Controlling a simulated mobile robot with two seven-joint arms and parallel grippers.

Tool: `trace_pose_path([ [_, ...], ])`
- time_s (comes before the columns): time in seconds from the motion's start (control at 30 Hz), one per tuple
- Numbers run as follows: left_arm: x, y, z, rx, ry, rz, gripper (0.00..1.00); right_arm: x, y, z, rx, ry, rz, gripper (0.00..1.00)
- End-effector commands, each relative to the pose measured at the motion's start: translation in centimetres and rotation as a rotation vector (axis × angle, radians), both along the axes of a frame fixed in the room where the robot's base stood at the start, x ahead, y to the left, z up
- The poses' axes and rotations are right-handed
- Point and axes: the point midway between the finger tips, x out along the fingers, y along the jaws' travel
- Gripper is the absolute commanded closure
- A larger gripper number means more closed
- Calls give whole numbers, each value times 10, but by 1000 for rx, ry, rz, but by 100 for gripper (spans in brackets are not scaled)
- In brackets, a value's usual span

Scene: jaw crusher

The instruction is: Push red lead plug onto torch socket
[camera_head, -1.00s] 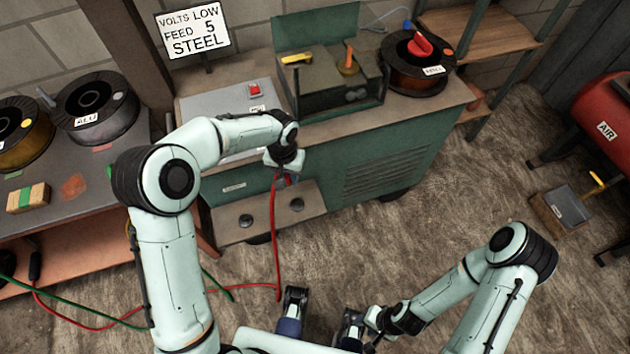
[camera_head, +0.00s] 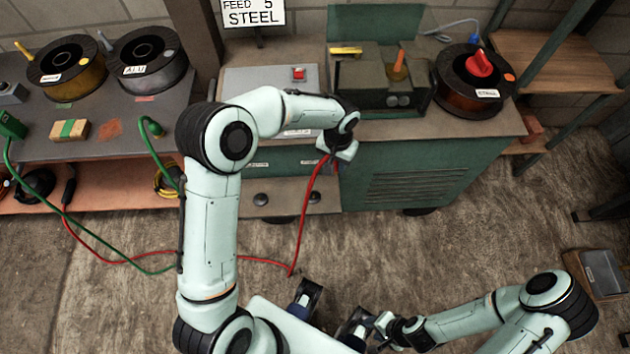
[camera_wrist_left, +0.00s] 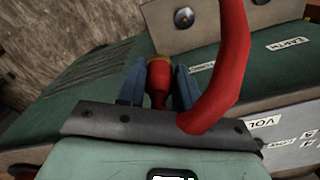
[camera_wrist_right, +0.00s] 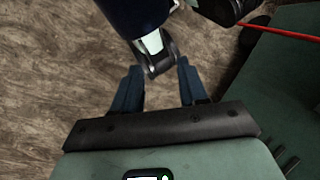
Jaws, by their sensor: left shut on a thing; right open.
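The red plug (camera_wrist_left: 158,78) sits between the two blue fingers of my left gripper (camera_wrist_left: 158,88), which is shut on it. In the head view my left gripper (camera_head: 337,150) is at the green front of the welder (camera_head: 420,180), with the red lead (camera_head: 306,215) hanging from it to the floor. A white label (camera_wrist_left: 202,67) beside the plug is partly covered by the lead, and an EARTH label (camera_wrist_left: 287,38) is further right. I cannot make out the torch socket or whether the plug touches it. My right gripper (camera_wrist_right: 160,88) is open and empty, low over the floor.
A tan plate (camera_head: 287,203) with two round metal studs is below the labels. A bench (camera_head: 120,120) with spools is at the left; a green lead (camera_head: 50,205) hangs from it. Red and green leads cross the floor. A shelf (camera_head: 545,62) stands at the right.

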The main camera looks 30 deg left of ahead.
Motion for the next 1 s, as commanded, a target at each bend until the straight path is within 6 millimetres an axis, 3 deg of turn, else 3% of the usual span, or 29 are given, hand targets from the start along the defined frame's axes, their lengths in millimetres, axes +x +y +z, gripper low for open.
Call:
trace_pose_path([
  [0.17,-11,13,-33,4,1,209,92,19,-9,-42,-28,-68,-26,57],
  [0.3,-20,27,-65,4,1,468,92,48,-20,-81,-61,-155,-57,57],
  [0.5,-28,42,-100,2,2,776,92,82,-32,-122,-98,-249,-89,57],
  [0.7,-30,48,-110,-1,2,910,92,97,-38,-133,-115,-291,-102,57],
  [1.0,-31,48,-108,-1,1,918,92,98,-38,-131,-115,-294,-103,57],
])
